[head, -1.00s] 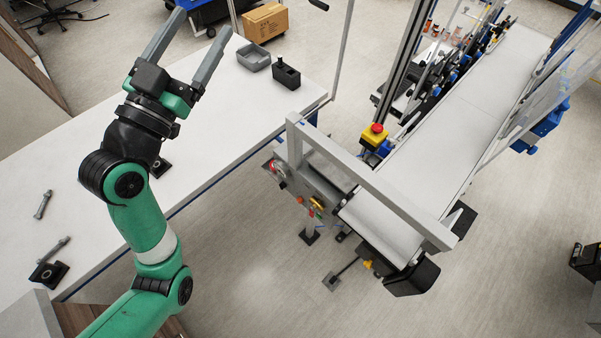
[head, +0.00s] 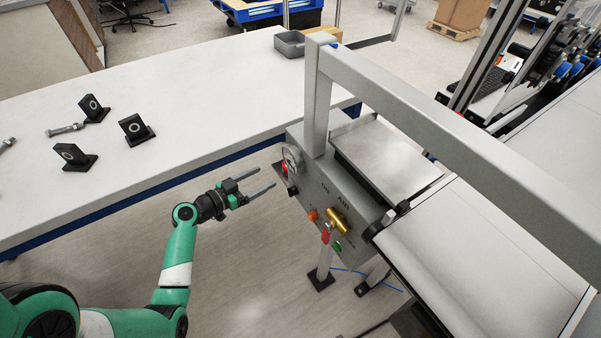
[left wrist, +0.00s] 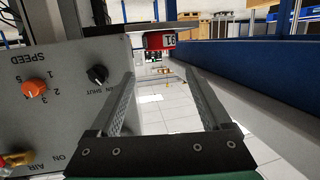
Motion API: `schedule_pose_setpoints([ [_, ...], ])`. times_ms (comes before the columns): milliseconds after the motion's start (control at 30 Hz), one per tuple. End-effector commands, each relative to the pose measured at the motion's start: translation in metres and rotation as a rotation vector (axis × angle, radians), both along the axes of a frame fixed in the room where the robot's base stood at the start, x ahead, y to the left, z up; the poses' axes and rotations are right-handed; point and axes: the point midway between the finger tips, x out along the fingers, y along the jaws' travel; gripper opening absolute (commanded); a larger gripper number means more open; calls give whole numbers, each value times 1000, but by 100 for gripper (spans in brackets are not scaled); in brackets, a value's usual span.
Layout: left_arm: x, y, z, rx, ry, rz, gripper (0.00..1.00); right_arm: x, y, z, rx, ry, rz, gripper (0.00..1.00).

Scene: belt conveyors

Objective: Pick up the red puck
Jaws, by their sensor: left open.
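A red block-like object with a white marked label (left wrist: 158,40), seemingly the red puck, shows in the left wrist view, touching a grey plate along its upper side. A small red patch (head: 284,170) at the left end of the control panel in the head view may be the same object; it is too small to tell. My left gripper (head: 267,177) is open and empty, beside the panel's left end with its fingers pointing right. In the left wrist view its fingers (left wrist: 160,74) are spread, with the red object beyond the tips. My right gripper is not in view.
The control panel (head: 318,190) with knobs and a brass valve stands close to my left gripper, under a grey frame bar (head: 440,130). The conveyor belt (head: 480,255) runs right. A white table (head: 190,100) holds black brackets and a bolt. Lettering in the left wrist view appears upside down.

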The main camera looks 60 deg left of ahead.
Motion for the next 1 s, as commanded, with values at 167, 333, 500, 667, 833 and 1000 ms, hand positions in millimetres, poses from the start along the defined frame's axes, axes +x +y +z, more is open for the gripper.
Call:
schedule_pose_setpoints([
  [167,30,6,-8,3,-1,-6,82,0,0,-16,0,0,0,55],
  [333,56,12,-13,1,-1,-4,82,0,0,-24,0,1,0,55],
  [500,61,14,-12,2,-1,-1,82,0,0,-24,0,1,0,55],
  [667,78,18,-25,2,0,-5,82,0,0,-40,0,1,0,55],
  [833,103,25,-30,3,0,-4,82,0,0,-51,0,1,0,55],
  [1000,108,26,-28,2,0,-1,82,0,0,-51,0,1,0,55],
])
